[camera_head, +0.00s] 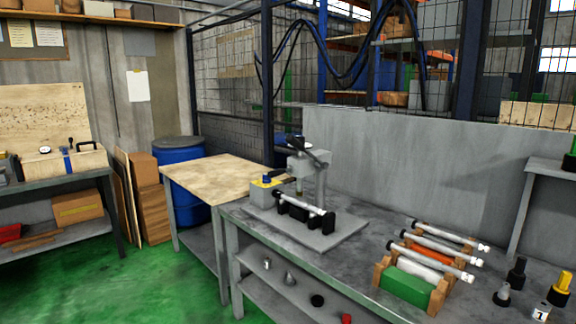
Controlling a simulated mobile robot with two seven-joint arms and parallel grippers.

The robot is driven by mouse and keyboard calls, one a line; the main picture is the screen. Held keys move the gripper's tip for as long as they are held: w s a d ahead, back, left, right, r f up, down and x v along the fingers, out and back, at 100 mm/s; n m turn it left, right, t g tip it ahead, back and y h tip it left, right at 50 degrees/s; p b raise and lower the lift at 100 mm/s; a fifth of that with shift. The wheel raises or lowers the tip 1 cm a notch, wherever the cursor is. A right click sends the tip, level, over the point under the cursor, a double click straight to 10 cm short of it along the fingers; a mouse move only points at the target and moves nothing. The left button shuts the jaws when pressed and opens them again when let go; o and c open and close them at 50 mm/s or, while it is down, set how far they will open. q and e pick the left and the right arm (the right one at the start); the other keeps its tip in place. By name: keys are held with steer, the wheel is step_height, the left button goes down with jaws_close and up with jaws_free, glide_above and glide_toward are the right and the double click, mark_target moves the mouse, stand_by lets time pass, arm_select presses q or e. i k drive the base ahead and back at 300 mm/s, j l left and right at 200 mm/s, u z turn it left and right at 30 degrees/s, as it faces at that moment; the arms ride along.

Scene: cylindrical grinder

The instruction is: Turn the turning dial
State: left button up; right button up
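A small grey machine (307,165) with an upright column and a black lever on top stands on a flat grey base plate (335,238) on the workbench. A white-grey cylinder lies across black supports (296,210) at its front. A small grey box with a yellow face (264,186) sits at the left of the machine. I cannot clearly make out the turning dial; it may be too small to tell at this distance. Neither of my grippers is in view.
Several metal rods (430,262) lie on wooden racks with green, white and orange blocks at the right. Dark and yellow-topped pieces (558,288) stand near the right edge. A wooden-topped table (213,174) adjoins the workbench (265,228). The green floor (130,285) at left is clear.

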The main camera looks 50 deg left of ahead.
mark_target(265, 179)
steer(key=k+j+u, duration=0.15)
steer(key=j, duration=0.9)
steer(key=j+u, duration=0.1)
steer(key=j, duration=0.95)
